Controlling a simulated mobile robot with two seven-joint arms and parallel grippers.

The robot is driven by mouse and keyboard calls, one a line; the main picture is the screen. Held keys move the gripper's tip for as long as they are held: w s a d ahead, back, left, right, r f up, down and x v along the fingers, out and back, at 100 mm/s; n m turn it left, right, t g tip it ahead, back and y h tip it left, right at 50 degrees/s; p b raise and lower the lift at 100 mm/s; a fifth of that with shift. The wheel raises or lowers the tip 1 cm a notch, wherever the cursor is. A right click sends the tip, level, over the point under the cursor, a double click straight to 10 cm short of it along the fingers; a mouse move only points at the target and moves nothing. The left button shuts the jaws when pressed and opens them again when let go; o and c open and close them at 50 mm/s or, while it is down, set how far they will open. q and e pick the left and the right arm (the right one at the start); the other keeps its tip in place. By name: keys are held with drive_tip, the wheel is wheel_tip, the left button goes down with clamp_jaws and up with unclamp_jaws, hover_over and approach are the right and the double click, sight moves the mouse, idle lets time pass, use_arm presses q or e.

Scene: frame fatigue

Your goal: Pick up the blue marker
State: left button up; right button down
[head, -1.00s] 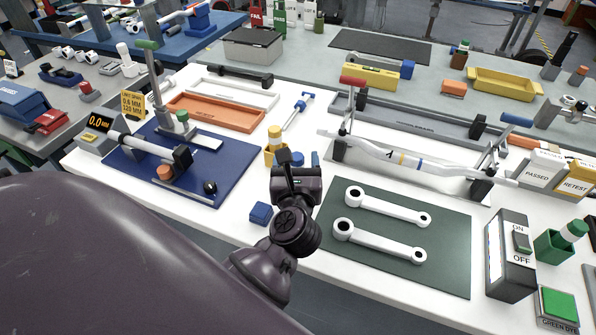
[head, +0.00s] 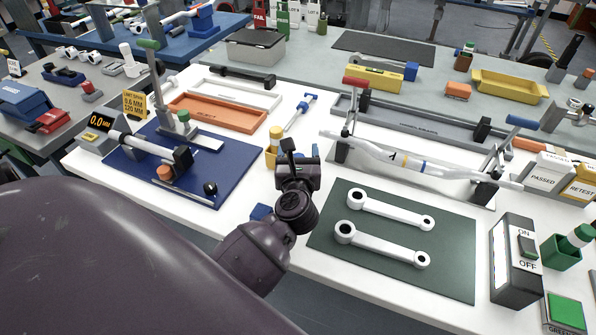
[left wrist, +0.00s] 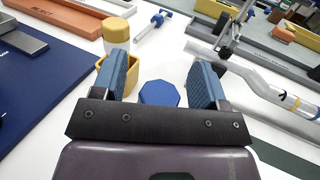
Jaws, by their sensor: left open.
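The blue marker seems to be the blue eight-sided shape (left wrist: 160,93) in the left wrist view, seen nearly end-on above the white bench. My left gripper (head: 303,150) is open over the bench, beside the yellow holder. In the left wrist view its two blue-padded fingers (left wrist: 161,82) stand on either side of the blue shape, with gaps to both. How far below the fingertips it lies is hard to tell. In the head view the gripper hides it. My right gripper is not in view.
A yellow holder (left wrist: 103,73) with a yellow-capped marker (left wrist: 116,34) stands close by my left finger. A blue block (head: 260,211) is partly behind my arm. A dark green mat (head: 450,250) with two white rods lies right. A metal test frame (head: 415,168) stands behind.

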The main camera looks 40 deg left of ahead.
use_arm(q)
drive_tip(key=shift+w, duration=0.1)
drive_tip(key=c, duration=1)
wheel_tip(320, 180, up, 20)
drive_tip(key=p, duration=0.5)
